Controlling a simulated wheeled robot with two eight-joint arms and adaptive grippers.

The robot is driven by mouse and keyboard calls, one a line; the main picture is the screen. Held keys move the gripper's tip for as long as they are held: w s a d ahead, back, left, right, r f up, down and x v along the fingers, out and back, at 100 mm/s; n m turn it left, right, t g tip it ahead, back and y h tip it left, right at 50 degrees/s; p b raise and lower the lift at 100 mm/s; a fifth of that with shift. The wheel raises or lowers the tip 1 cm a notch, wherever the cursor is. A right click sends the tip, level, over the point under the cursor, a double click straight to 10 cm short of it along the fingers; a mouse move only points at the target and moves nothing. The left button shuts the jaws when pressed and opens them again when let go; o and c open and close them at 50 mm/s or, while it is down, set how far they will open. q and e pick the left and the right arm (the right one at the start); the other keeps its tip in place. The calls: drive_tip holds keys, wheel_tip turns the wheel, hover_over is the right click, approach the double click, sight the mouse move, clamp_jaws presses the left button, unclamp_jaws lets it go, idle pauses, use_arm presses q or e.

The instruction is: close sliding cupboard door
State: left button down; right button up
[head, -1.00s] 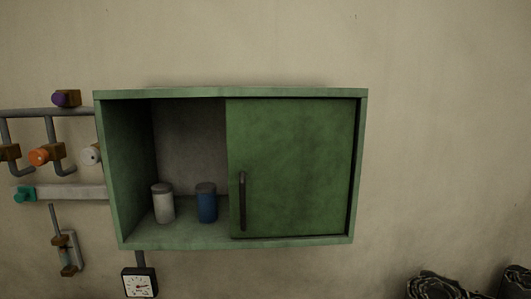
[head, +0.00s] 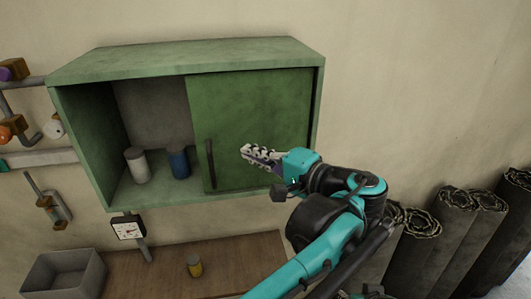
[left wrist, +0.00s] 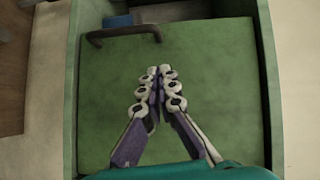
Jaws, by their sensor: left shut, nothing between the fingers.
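The green wall cupboard (head: 185,60) has its sliding door (head: 262,110) over the right part. The left part is open and shows a pale can (head: 137,165) and a blue can (head: 178,162) inside. A dark bar handle (head: 210,163) stands upright near the door's left edge. In the left wrist view the handle (left wrist: 123,35) lies beyond the fingertips, towards the top of the door (left wrist: 205,85). My left gripper (head: 247,151) is shut and empty in front of the door, right of the handle and apart from it. My right gripper is not in view.
Pipes with valves and a gauge (head: 127,227) are on the wall at the left and below. Dark sheet rolls (head: 440,235) stand at the right.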

sight(224, 152)
use_arm(q)
drive_tip(key=a, duration=0.2)
drive_tip(key=w+a+p, duration=0.1)
drive_tip(key=a, duration=0.1)
drive_tip(key=a+f+p, duration=0.1)
drive_tip(key=a, duration=0.2)
drive_tip(key=shift+w, duration=0.2)
drive_tip(key=shift+w+d, duration=0.1)
